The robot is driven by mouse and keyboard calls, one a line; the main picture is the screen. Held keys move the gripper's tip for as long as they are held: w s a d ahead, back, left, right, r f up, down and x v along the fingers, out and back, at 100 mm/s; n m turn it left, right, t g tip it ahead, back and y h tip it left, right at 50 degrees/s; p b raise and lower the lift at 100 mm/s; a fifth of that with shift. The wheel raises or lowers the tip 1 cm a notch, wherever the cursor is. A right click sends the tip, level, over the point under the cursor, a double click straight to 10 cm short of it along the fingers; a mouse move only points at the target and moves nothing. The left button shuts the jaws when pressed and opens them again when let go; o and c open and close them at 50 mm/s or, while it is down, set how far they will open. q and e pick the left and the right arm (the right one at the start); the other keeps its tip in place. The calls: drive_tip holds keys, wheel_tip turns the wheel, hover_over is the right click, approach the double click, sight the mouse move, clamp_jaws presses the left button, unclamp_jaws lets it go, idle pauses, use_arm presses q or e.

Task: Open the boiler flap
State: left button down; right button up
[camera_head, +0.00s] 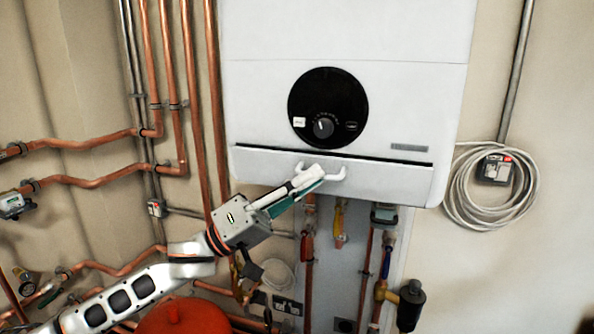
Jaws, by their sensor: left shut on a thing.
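The white boiler (420,80) hangs on the wall, with a round black dial panel (345,95) on its front. The boiler flap (390,178) is the white strip along its lower front. A dark gap shows along the flap's top edge, wider toward the right. A white bar handle (339,174) sits on the flap. My left gripper (312,175) reaches up from the lower left and is shut on the handle, covering its left and middle part. My right gripper is not in view.
Copper pipes (190,80) run up the wall left of the boiler. Pipes and valves (340,235) hang below it. A coiled grey cable (460,195) hangs at the right. A red rounded vessel (183,318) stands at the bottom, under my left arm.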

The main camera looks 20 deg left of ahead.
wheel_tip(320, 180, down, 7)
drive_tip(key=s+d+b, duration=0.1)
drive_tip(key=b, duration=0.7)
use_arm(q)
wheel_tip(320, 180, down, 9)
drive_tip(key=m+g+b, duration=0.8)
drive_tip(key=m+g, duration=1.7)
drive_tip(key=m, duration=0.6)
drive_tip(key=shift+s+h+b, duration=0.25)
drive_tip(key=shift+h+b, duration=0.05)
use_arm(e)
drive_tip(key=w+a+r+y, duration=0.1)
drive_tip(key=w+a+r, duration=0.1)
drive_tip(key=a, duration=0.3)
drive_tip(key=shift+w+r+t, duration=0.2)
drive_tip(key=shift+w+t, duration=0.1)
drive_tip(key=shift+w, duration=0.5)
use_arm(q)
drive_tip(key=c, duration=2.5)
unclamp_jaws()
drive_tip(key=v, duration=1.2)
drive_tip(key=shift+f, duration=0.15)
